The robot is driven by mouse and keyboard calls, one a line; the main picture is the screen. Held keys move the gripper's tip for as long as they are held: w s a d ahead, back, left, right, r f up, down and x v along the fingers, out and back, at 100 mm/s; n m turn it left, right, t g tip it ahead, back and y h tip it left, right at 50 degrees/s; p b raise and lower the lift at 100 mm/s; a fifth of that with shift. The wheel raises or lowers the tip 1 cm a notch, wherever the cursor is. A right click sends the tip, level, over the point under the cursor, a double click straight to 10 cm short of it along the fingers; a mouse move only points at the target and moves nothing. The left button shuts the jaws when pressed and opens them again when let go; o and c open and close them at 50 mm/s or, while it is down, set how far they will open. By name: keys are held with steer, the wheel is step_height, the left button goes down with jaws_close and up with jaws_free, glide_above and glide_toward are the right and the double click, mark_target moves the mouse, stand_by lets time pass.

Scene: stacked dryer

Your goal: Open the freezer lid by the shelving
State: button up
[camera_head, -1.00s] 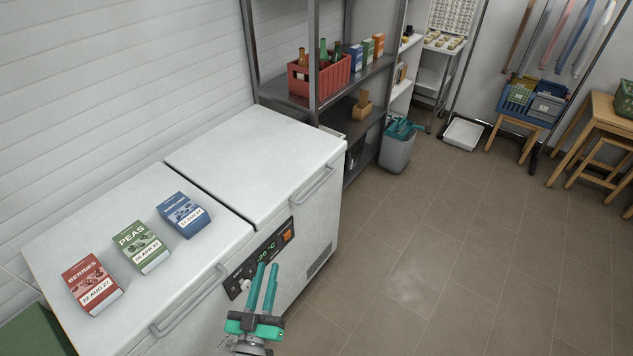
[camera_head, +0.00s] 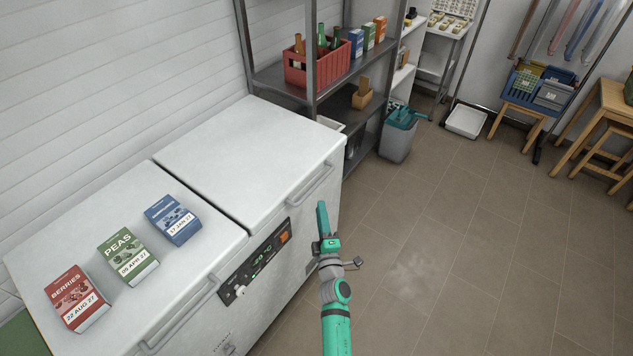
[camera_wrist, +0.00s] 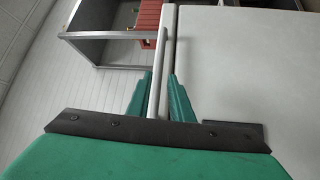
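The white chest freezer has two lids. The lid by the shelving (camera_head: 245,160) is the far one and lies shut, with a bar handle (camera_head: 310,187) along its front edge. My gripper (camera_head: 322,208) is in front of the freezer, just below and right of that handle in the head view. In the wrist view the two green fingers (camera_wrist: 160,95) stand apart, with the pale handle bar (camera_wrist: 164,65) lined up between them. The lid's white top (camera_wrist: 245,70) fills the right side there. I cannot tell whether the fingertips reach around the bar.
The near lid (camera_head: 185,265) carries boxes of berries (camera_head: 77,298), peas (camera_head: 128,256) and a blue box (camera_head: 172,220). A control panel (camera_head: 255,262) is on the freezer front. Metal shelving (camera_head: 285,85) with a red crate (camera_head: 316,68) stands beyond.

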mark_target(315, 184)
steer(key=shift+w+a+r, duration=0.25)
steer(key=shift+w+a, duration=0.1)
steer(key=shift+w, duration=1.35)
steer(key=shift+w+a+r, duration=0.25)
steer(key=shift+w+a, duration=0.1)
steer(key=shift+w, duration=1.35)
steer(key=shift+w+a+r, duration=0.25)
steer(key=shift+w+a, duration=0.1)
steer(key=shift+w, duration=1.35)
jaws_close()
